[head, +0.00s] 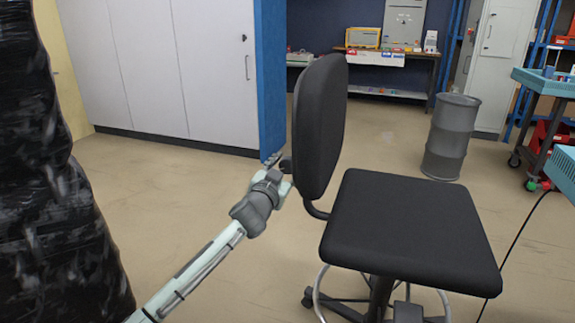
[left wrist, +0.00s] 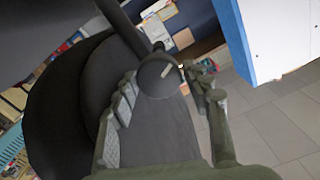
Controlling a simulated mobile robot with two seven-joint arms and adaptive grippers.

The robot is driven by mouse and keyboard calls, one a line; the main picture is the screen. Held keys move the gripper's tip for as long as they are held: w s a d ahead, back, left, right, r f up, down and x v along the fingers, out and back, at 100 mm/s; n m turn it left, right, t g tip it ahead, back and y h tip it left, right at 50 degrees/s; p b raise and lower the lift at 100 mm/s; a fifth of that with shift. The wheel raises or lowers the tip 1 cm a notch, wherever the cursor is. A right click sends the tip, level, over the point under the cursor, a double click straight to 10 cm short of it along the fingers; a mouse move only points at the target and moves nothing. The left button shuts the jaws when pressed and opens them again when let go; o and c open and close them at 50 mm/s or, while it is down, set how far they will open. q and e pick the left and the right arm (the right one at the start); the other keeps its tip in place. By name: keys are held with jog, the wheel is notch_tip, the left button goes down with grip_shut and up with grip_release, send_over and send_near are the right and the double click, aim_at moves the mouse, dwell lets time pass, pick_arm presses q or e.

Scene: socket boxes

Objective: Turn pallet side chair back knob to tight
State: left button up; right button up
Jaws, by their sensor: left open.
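A black office chair has its seat (head: 410,225) at the right of centre in the head view and its upright back (head: 320,125) beside it. The chair back also fills the left of the left wrist view (left wrist: 55,120). The round dark knob (left wrist: 158,76) is behind the chair back, with a small pale mark on its face. In the head view the knob (head: 286,164) is a small dark shape at the back's left edge. My left gripper (head: 275,167) is at the knob. In the left wrist view its open fingers (left wrist: 165,90) lie either side of the knob; contact cannot be told. My right gripper is out of view.
A black-wrapped pallet load (head: 50,180) stands at the left. Pale cabinets (head: 160,65) with a blue end panel are behind. A grey drum (head: 450,137) and a teal cart (head: 545,84) stand at the right.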

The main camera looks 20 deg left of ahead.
pick_arm(q)
jog(key=c, duration=0.9)
jog(key=shift+d+f+m, duration=0.1)
jog(key=shift+m, duration=2.5)
jog(key=m, duration=0.5)
jog(key=shift+d+f, duration=0.1)
jog(key=m, duration=0.6)
jog(key=shift+f+m, duration=0.1)
jog(key=shift+m, duration=0.3)
jog(key=m, duration=0.6)
jog(key=shift+f, duration=0.15)
